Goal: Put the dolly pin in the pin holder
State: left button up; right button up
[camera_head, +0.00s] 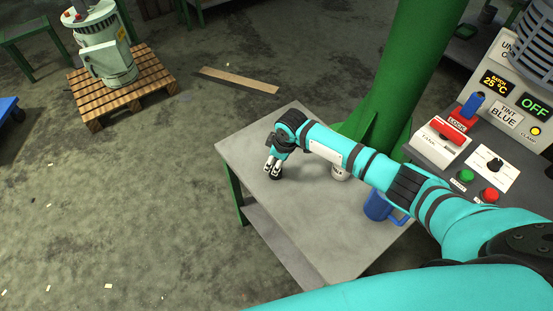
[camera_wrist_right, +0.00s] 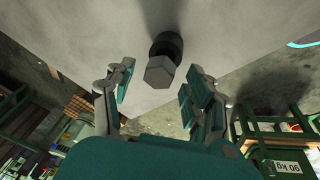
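A grey hex-headed piece (camera_wrist_right: 158,71) with a dark round collar stands at the grey tabletop in the right wrist view. It looks like the dolly pin, but I cannot tell whether the collar is part of it or a holder. My right gripper (camera_wrist_right: 152,92) is open, its two fingers apart on either side below the hex head, with nothing seen between the tips. In the head view my right gripper (camera_head: 273,169) points down over the left part of the table (camera_head: 330,235). My left gripper is out of view. No separate pin holder is clearly identifiable.
A green column (camera_head: 409,70) rises behind. A control panel (camera_head: 470,150) is at right. A wooden pallet (camera_head: 120,90) with a machine is at back left.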

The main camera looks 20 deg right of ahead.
jog(key=shift+r, duration=0.4)
jog(key=b+v, duration=0.1)
jog(key=v, duration=1)
jog(key=shift+r, duration=0.3)
jog(key=shift+s, duration=0.1)
